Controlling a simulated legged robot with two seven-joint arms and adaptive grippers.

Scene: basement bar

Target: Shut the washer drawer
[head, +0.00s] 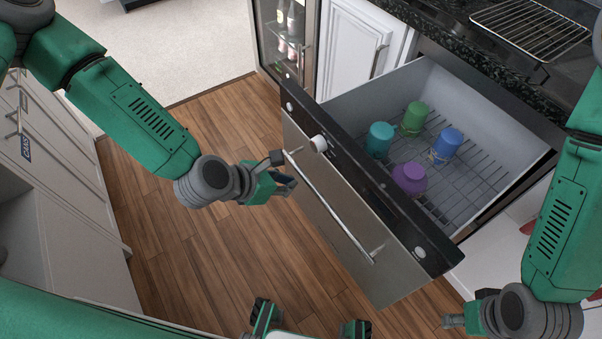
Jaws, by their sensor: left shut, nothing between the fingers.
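The washer drawer (345,215) is pulled far out from under the counter; its steel front has a long bar handle (330,205) and a black top strip with knobs. Inside, a wire rack (450,195) holds upturned cups: teal (379,140), green (414,117), blue (447,143) and purple (409,178). My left gripper (286,180) is shut and empty, close to the left end of the drawer front and handle; whether it touches cannot be told. My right gripper (458,316) is low at the right, near the drawer's right front corner; its finger opening is unclear.
A dark stone counter (470,55) with a metal wire rack (530,28) is above the drawer. A glass-door cooler (287,40) and white cabinet (355,50) stand behind it. White cabinets (75,210) line the left. Wood floor (200,260) is open between.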

